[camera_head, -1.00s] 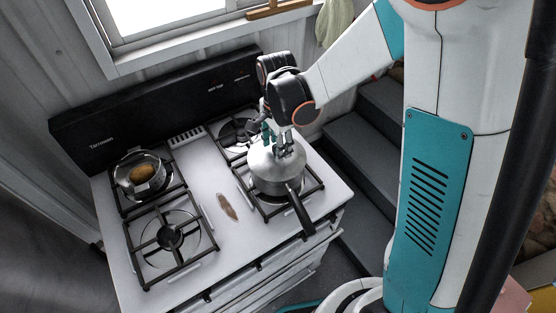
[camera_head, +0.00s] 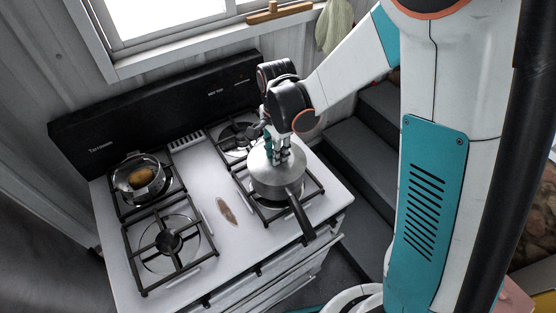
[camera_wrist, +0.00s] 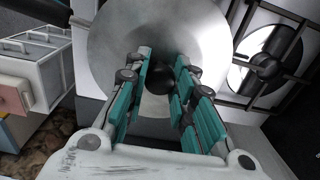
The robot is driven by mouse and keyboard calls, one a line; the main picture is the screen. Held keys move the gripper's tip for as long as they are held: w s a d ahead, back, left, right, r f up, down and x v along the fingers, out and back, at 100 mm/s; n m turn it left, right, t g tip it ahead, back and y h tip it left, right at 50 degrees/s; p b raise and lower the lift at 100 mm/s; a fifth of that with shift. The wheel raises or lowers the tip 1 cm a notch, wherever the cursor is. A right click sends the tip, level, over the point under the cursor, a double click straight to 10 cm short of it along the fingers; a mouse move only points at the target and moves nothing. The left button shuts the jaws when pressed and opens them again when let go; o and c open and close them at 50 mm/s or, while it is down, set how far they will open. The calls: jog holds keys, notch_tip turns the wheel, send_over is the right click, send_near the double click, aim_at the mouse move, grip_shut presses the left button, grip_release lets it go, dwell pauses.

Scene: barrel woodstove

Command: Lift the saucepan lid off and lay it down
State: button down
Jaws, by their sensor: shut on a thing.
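The saucepan (camera_head: 277,188) stands on the front right burner of the white stove, its dark handle pointing toward the front. Its round grey lid (camera_head: 256,160) covers the top; I cannot tell whether it is slightly raised. My gripper (camera_head: 278,158) points down over the lid. In the wrist view the lid (camera_wrist: 120,35) fills the upper middle, and its dark knob (camera_wrist: 160,79) sits between the teal finger pads of my gripper (camera_wrist: 161,84), which is shut on it.
A glass-covered pan (camera_head: 140,178) with something brown inside sits on the back left burner. The front left burner (camera_head: 168,243) is empty, as is the back right. A brown oblong thing (camera_head: 226,212) lies on the stovetop (camera_head: 205,190) between the burners. Dark steps (camera_head: 355,160) stand right.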

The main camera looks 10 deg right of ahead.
jog(key=shift+r, duration=0.25)
jog(key=shift+r+p, duration=0.35)
jog(key=shift+r+p, duration=0.3)
jog(key=shift+r, duration=0.25)
jog(key=shift+r+p, duration=1.4)
jog(key=shift+r, duration=0.95)
jog(key=shift+s+f, duration=0.1)
